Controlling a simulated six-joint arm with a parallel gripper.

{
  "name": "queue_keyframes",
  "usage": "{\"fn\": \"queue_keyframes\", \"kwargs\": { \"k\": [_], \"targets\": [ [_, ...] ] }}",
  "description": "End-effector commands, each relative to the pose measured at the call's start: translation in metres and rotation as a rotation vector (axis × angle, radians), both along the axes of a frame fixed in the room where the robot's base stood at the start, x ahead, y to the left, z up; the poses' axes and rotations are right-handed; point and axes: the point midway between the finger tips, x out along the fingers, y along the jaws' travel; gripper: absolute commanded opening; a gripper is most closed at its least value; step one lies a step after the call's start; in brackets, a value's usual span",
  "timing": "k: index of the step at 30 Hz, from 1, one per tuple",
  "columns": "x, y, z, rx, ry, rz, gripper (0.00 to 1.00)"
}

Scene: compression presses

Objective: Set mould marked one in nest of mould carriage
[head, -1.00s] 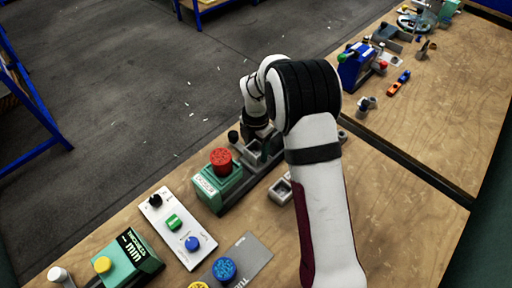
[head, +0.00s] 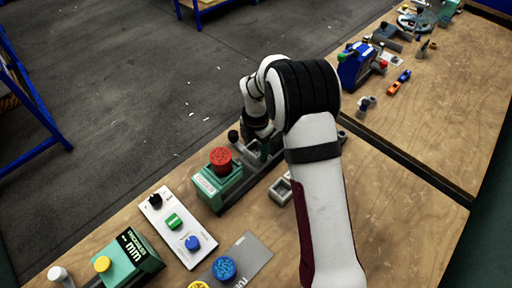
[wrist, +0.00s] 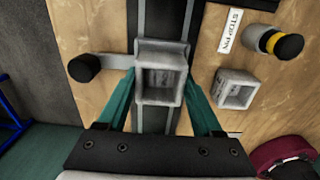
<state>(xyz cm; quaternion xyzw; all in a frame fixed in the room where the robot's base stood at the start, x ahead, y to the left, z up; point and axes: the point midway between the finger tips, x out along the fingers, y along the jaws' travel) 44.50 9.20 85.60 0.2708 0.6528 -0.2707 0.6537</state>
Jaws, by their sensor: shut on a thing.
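My gripper (wrist: 160,88) has two teal fingers shut on a grey, square, hollow mould (wrist: 161,60) in the wrist view. The mould is upright, with its open top facing the camera, over the dark rail of the press. A grey bar with a black knob (wrist: 84,68) sticks out to the left beside the mould and seems to belong to the mould carriage (wrist: 117,61). I cannot tell whether the mould touches the carriage; its nest is hidden beneath. No number shows on the mould. In the head view my arm largely hides the gripper.
A second grey mould (wrist: 235,90) stands on the bench to the right, also in the head view (head: 282,190). A stop pin (wrist: 273,42) lies near its label. The green press with a red button (head: 220,158) and a control panel (head: 176,228) stand nearby.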

Motion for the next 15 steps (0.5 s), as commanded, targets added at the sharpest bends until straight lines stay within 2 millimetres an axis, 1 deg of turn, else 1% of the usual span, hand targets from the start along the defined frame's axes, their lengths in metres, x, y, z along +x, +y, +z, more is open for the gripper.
{"fn": "queue_keyframes", "kwargs": {
  "k": [15],
  "targets": [
    [-0.0001, 0.0000, -0.0080, 0.000, 0.001, -0.001, 0.00]
  ]
}}
